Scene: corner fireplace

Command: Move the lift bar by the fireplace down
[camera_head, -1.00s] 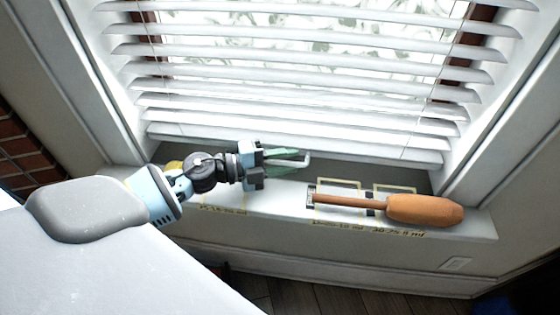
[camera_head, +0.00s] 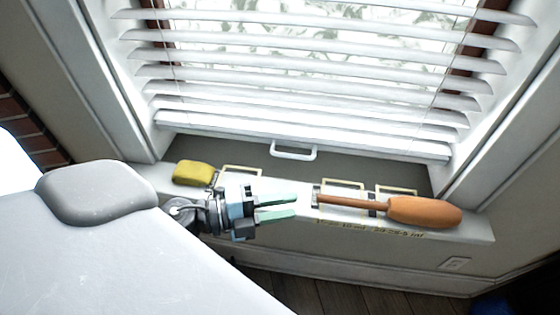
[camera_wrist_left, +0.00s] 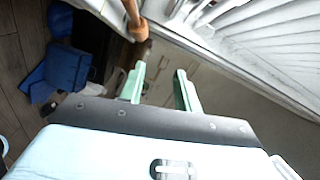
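The lift bar (camera_head: 293,152) is a white U-shaped handle at the bottom of the white window blind (camera_head: 300,132). The blind's bottom rail hangs a little above the sill, and grey wall shows below it. My left gripper (camera_head: 297,206) is over the front of the sill, below the lift bar in the picture and apart from it. Its two green fingers stand apart with nothing between them, which the left wrist view (camera_wrist_left: 160,86) also shows. The lift bar cannot be made out in the left wrist view. My right gripper is not in view.
A brush-like tool with an orange handle (camera_head: 424,211) lies on the white sill (camera_head: 468,222), just right of my left fingertips. A yellow block (camera_head: 193,172) sits on the sill's left end. Blue things (camera_wrist_left: 66,68) lie on the dark floor.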

